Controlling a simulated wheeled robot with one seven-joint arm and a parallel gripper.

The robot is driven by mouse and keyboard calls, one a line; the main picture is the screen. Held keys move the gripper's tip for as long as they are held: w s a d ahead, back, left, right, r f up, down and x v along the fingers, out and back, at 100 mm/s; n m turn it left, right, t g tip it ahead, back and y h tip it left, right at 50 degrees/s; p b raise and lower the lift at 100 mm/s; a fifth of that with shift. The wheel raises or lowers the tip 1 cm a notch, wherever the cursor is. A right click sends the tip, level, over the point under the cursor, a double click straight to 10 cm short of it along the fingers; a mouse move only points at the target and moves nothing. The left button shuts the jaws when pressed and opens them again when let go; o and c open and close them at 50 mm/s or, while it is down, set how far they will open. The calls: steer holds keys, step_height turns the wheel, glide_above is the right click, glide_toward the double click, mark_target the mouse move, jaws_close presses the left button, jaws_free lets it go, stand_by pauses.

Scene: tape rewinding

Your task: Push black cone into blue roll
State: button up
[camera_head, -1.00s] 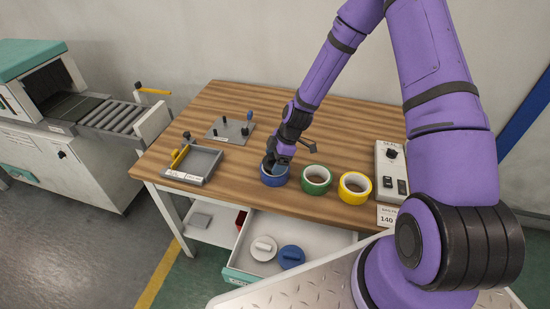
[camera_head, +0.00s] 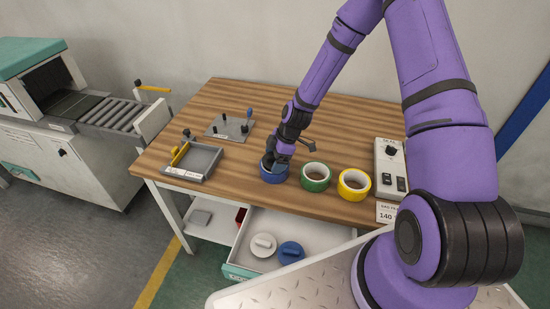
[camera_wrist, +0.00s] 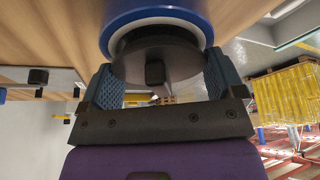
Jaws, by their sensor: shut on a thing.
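The blue roll (camera_head: 273,173) lies on the wooden table near its front edge, leftmost of three tape rolls. It fills the top of the wrist view (camera_wrist: 155,14). The black cone (camera_wrist: 180,62) shows in the wrist view as a round dark disc with a small knob, against the roll's white-rimmed opening. How deep it sits inside is hidden. My gripper (camera_wrist: 161,70) is shut on the black cone, one blue textured finger on each side. In the head view my gripper (camera_head: 278,158) is right over the blue roll and hides the cone.
The green roll (camera_head: 315,177) stands close right of the blue roll, then the yellow roll (camera_head: 354,185). A grey tray (camera_head: 192,164) and a plate with pegs (camera_head: 230,128) are to the left. A control box (camera_head: 391,165) is at right. An open drawer (camera_head: 235,262) juts out below.

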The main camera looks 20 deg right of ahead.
mark_target(268, 157)
steer(key=shift+s+d+f, duration=0.1)
steer(key=shift+s+f, duration=0.15)
steer(key=shift+f, duration=0.15)
steer(key=o, duration=0.7)
steer(key=shift+c, duration=0.2)
steer(key=shift+r, duration=0.1)
steer(key=shift+w+r, duration=0.25)
steer(key=shift+r, duration=3.2)
